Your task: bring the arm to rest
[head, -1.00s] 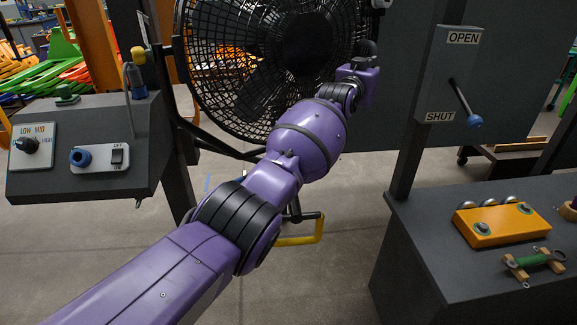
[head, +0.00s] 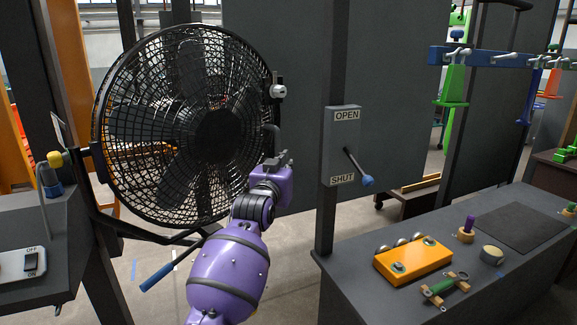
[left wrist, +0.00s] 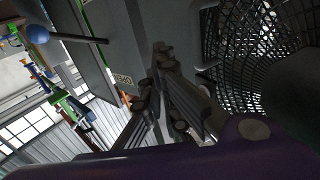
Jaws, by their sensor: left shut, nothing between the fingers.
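My left arm comes up from the bottom of the head view, purple with black bands. Its dark gripper (head: 279,160) is in front of the lower right edge of the fan (head: 215,135), small and partly hard to make out. In the left wrist view the gripper's fingers (left wrist: 158,75) are together with nothing between them. The fan's cage (left wrist: 265,45) shows at the right there. My right gripper is in neither view.
A lever (head: 366,180) with a blue ball slants down right on the OPEN/SHUT box (head: 342,120), right of the gripper. An orange block (head: 412,260) and small parts lie on the dark bench (head: 350,285). A switch panel (head: 30,265) is at the left.

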